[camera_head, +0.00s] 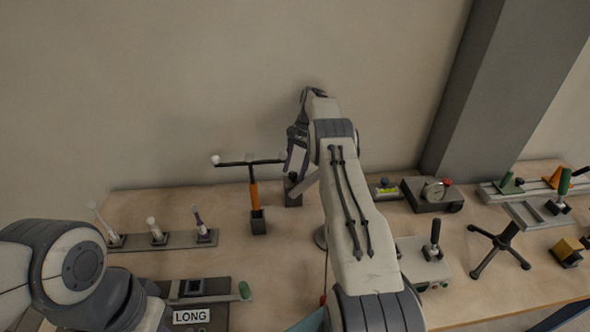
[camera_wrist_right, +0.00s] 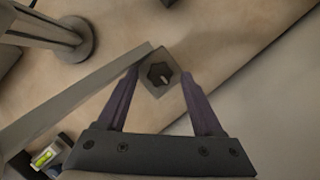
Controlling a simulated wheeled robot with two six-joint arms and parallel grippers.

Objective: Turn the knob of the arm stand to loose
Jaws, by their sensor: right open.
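The arm stand's knob (camera_wrist_right: 160,75) is dark and six-sided, with a small pale pointer on top. It sits on a grey square block that also shows in the head view (camera_head: 293,191). A flat grey bar (camera_wrist_right: 75,97) reaches to this block, and a post on a round base (camera_wrist_right: 72,42) stands near the bar. My right gripper (camera_wrist_right: 161,73) is open, with one finger on each side of the knob; I cannot tell whether they touch it. In the head view my right gripper (camera_head: 294,162) is above the block. My left gripper's fingers are out of view.
An orange-handled T-bar tool (camera_head: 254,195) stands just left of the block. A rack with several upright tools (camera_head: 160,240) is further left, by a plate marked LONG (camera_head: 191,316). A gauge box (camera_head: 433,195) and a bubble level (camera_head: 385,189) are right. The wall is close behind.

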